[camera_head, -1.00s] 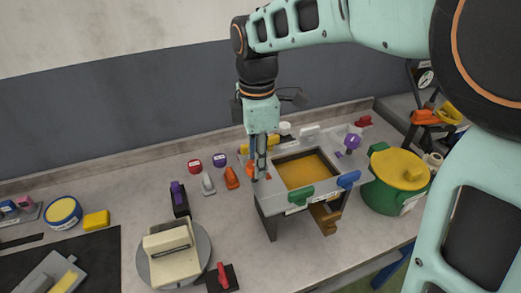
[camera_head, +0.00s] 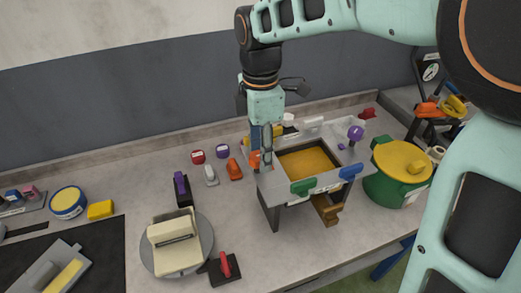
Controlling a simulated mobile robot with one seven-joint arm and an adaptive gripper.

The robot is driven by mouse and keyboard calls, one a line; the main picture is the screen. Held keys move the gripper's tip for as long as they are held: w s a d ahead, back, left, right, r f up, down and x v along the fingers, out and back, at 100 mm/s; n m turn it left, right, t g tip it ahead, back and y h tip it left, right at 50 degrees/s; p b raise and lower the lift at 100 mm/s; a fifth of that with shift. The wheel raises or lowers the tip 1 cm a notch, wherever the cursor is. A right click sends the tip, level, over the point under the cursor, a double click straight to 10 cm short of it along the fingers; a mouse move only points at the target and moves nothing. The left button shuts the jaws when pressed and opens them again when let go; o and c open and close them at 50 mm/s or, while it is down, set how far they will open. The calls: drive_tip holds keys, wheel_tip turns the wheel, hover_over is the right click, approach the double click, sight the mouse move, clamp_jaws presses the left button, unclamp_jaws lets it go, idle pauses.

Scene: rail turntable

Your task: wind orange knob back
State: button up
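The orange knob (camera_head: 254,160) is at the back left corner of a grey box-like stand with a yellow-orange recessed top. My gripper (camera_head: 264,161) points down at this corner, its fingers right beside the knob and partly covering it. From here I cannot tell whether the fingers touch or grasp the knob, nor how wide they are apart. The knob's turn angle is too small to read.
Green (camera_head: 303,187) and blue (camera_head: 350,172) handles sit on the stand's front, and a purple knob (camera_head: 356,133) at its right. A loose orange piece (camera_head: 235,170) lies left of the stand. A green pot (camera_head: 380,188) stands right, a turntable (camera_head: 203,257) front left.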

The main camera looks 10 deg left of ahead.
wheel_tip(320, 180, up, 12)
idle(0.6)
